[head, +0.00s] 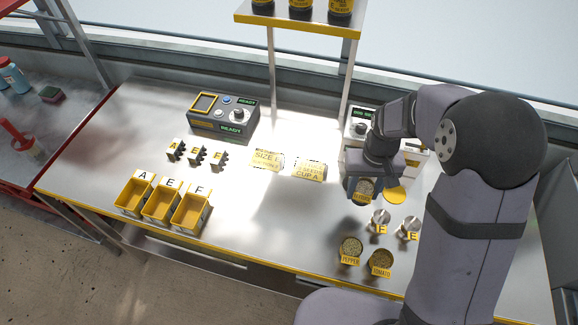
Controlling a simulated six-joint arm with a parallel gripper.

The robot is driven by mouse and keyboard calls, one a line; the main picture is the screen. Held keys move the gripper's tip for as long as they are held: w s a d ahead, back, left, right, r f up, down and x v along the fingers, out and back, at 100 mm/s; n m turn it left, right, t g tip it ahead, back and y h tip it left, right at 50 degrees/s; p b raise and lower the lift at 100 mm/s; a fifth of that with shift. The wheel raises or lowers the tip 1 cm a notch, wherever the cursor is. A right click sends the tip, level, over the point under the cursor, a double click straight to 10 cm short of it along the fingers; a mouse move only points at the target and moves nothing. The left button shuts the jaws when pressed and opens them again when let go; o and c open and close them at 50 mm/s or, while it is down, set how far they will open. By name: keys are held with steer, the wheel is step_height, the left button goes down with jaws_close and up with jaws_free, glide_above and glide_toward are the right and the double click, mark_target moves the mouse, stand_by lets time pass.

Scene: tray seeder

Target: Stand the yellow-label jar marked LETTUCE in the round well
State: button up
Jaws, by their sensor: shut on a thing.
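My gripper (363,184) points down at the right-centre of the bench, shut on a jar (365,188) full of pale seeds. The jar has a yellow label whose small word I cannot read for certain. It looks roughly upright; its base and height above the bench are hard to judge. A flat yellow disc (396,196) lies just right of the gripper, apart from the jar. I cannot tell whether it marks the round well. My gripper and arm hide part of the white machine (352,156) behind them.
Jars marked PEPPER (350,250) and TOMATO (381,262) stand in front, near metal cups (380,219). Yellow bins (134,194) and a dark READY console (222,117) are left. Cards (266,160) lie mid-bench. A shelf (297,25) with jars stands behind. The centre front is clear.

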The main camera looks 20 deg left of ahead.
steer(key=n+b, duration=0.1)
steer(key=b, duration=0.1)
glide_above(339, 198)
steer(key=f, duration=0.1)
steer(key=shift+r+p, duration=0.3)
steer(key=shift+r, duration=1.25)
steer(key=shift+f+p, duration=1.2)
steer(key=shift+f, duration=3.75)
steer(key=shift+f, duration=0.2)
steer(key=o, duration=1.1)
steer(key=shift+o, duration=0.2)
